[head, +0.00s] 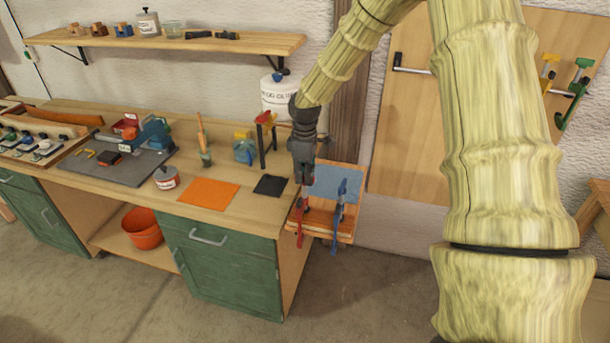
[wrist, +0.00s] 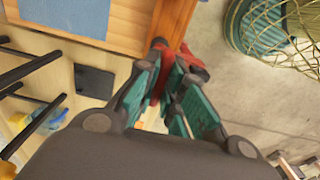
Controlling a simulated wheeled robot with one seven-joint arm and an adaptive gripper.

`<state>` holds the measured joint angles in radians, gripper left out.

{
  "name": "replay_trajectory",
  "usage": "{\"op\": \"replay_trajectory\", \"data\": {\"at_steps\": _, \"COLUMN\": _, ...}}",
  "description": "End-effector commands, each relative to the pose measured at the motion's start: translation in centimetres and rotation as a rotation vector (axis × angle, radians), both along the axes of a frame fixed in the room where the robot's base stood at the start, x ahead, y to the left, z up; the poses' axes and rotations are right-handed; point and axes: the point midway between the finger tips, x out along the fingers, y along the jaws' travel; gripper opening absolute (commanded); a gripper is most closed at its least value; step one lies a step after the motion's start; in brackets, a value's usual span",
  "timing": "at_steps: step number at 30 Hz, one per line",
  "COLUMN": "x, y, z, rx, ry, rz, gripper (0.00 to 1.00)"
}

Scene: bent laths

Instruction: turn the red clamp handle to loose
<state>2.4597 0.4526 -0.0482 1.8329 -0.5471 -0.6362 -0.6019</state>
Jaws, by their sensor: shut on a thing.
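The red clamp (head: 300,227) hangs at the left front of the small wooden board at the bench's right end. Its red body also shows in the wrist view (wrist: 194,66), at and between my fingertips. My gripper (head: 306,192) points down onto the clamp's upper end from above. In the wrist view my gripper (wrist: 168,72) is shut on the red clamp handle, whose gripped part is mostly hidden by the fingers. The handle's turning angle cannot be read.
A blue clamp (head: 337,222) stands close to the right on the same board (head: 319,221). A blue panel (head: 327,182) lies behind. A black square (head: 270,185) and an orange sheet (head: 208,192) lie on the bench. A netted teal basket (wrist: 257,30) stands on the floor.

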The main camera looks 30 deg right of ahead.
Motion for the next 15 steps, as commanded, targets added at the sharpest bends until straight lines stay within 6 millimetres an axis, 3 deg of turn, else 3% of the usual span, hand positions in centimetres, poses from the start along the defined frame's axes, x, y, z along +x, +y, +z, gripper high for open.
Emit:
{"op": "replay_trajectory", "data": {"at_steps": 8, "x": 0.06, "y": -0.02, "z": 0.08, "rx": 0.000, "ry": -0.001, "rz": 0.000, "gripper": 0.00}}
{"op": "replay_trajectory", "data": {"at_steps": 9, "x": 0.06, "y": -0.01, "z": 0.08, "rx": 0.000, "ry": -0.001, "rz": 0.000, "gripper": 0.14}}
{"op": "replay_trajectory", "data": {"at_steps": 12, "x": 0.06, "y": -0.02, "z": 0.08, "rx": 0.000, "ry": -0.001, "rz": -0.001, "gripper": 0.32}}
{"op": "replay_trajectory", "data": {"at_steps": 15, "x": 0.05, "y": -0.01, "z": 0.06, "rx": 0.000, "ry": -0.001, "rz": -0.001, "gripper": 0.32}}
